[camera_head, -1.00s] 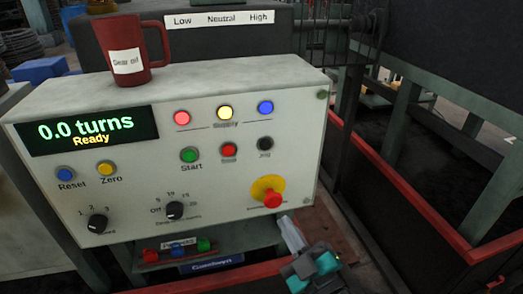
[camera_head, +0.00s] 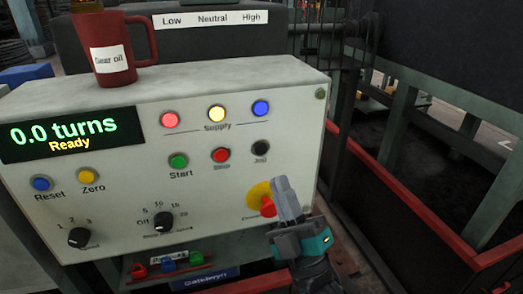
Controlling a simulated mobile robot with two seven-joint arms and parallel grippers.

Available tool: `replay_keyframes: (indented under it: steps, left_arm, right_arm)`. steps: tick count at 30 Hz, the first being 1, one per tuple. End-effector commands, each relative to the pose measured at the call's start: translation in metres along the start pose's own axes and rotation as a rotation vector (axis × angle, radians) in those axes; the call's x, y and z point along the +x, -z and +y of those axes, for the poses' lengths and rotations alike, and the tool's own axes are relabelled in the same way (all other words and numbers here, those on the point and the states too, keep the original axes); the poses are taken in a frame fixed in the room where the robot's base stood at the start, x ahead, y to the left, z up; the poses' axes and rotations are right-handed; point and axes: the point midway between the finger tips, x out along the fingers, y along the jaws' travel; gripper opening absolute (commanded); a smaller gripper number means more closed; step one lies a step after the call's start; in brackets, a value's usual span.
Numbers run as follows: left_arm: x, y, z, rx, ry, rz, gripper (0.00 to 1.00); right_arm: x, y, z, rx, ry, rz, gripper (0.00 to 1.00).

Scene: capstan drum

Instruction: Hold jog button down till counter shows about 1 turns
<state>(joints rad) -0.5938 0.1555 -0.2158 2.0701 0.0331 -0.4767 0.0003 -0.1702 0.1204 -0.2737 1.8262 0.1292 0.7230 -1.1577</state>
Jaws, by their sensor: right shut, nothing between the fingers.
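The black jog button (camera_head: 260,148) is at the right end of the lower button row on the pale control panel (camera_head: 120,210). The counter display (camera_head: 66,133) at the panel's left reads "0.0 turns" and "Ready". My right gripper (camera_head: 281,183) is shut and empty, pointing up in front of the panel's lower right. Its tip is below and a little right of the jog button, apart from it in the picture. It partly hides the red emergency stop (camera_head: 266,206) on its yellow base. My left gripper is not in view.
Start (camera_head: 178,161) and red stop (camera_head: 221,155) buttons sit left of jog. Reset, Zero and two black knobs are lower left. A red oil mug (camera_head: 115,60) stands on the panel top. A red-edged frame (camera_head: 440,243) runs along the right.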

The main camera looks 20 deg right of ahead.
Motion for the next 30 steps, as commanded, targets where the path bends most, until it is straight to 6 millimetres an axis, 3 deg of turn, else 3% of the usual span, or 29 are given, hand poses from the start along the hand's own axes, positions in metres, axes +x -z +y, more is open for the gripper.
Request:
replay_keyframes:
  steps: [15,30]
  left_arm:
    - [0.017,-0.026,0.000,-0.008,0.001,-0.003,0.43]
    - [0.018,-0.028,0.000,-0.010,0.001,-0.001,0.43]
  right_arm:
    - [0.046,-0.035,-0.035,0.000,-0.001,0.000,0.00]
    - [0.055,-0.040,-0.040,0.000,0.001,0.000,0.00]
